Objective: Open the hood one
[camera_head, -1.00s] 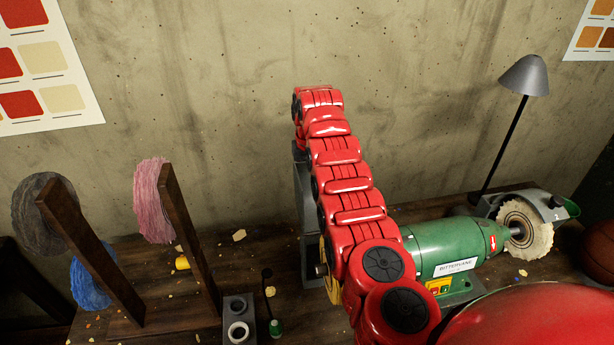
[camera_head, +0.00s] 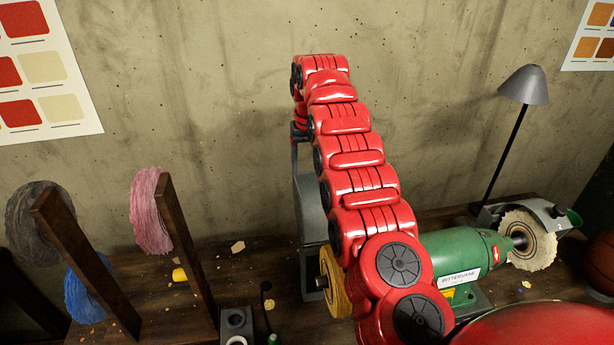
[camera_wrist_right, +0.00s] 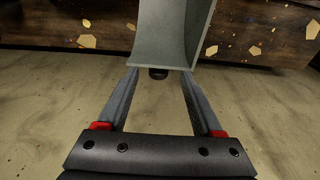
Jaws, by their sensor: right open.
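The green bench grinder (camera_head: 462,256) stands on the wooden bench. A grey metal hood (camera_head: 311,205) stands upright at its left end, above and behind a yellow wheel (camera_head: 336,285). My red right arm covers part of the hood and wheel. My right gripper (camera_head: 298,131) is at the hood's upper end, mostly hidden behind the arm. In the right wrist view the right gripper (camera_wrist_right: 160,82) is open, and the hood (camera_wrist_right: 172,35) reaches in between its fingers. I cannot tell whether they touch. My left gripper is out of view.
At the right end of the grinder is a pale buffing wheel (camera_head: 528,240) under a lamp (camera_head: 525,85). Thread spools on wooden posts (camera_head: 186,247) stand at the left. A small grey block (camera_head: 237,325) sits at the front. The wall (camera_head: 220,110) is close behind the bench.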

